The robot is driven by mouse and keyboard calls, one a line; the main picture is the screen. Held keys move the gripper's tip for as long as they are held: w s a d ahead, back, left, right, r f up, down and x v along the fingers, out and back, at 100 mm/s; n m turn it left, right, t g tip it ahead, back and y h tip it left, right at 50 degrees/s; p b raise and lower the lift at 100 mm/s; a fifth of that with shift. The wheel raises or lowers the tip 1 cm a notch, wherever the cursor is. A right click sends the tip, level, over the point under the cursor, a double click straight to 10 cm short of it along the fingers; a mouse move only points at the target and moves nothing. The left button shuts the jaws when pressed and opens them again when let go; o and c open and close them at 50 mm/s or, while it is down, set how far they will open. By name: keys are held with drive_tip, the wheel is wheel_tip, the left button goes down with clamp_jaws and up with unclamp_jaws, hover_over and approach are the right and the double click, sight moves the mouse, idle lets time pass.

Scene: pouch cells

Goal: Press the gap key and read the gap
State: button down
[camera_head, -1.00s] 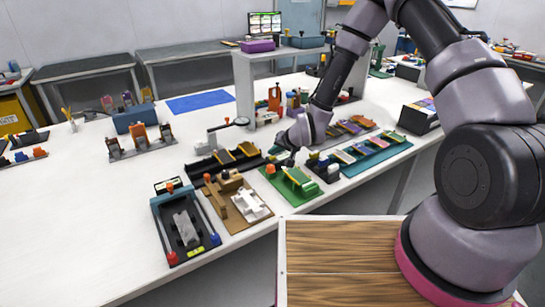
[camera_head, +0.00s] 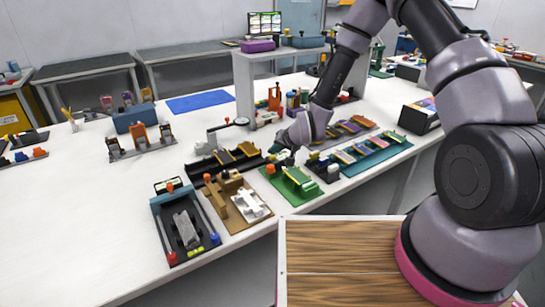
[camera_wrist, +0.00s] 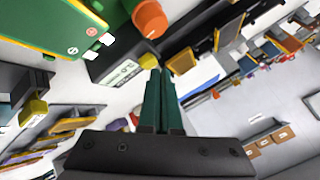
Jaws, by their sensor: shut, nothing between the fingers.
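My gripper (camera_wrist: 160,80) is shut and empty, its dark green fingers side by side in the wrist view. In the head view it hangs just behind a green fixture (camera_head: 297,181) on a green base. The wrist view shows a dark box with a small pale green display (camera_wrist: 122,74); its characters are too small to read. A yellow key (camera_wrist: 148,61) is by the fingertips; I cannot tell whether they touch it. An orange knob (camera_wrist: 150,18) is above it. No label shows which key is the gap key.
A black tray (camera_head: 197,170) with yellow pieces is left of my gripper. A teal tray (camera_head: 378,155) with several coloured cells is to the right. A brown board (camera_head: 237,222) with a white part and a dark framed fixture (camera_head: 163,229) stand at the front.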

drive_tip(key=shift+r, duration=0.4)
drive_tip(key=shift+r, duration=2.5)
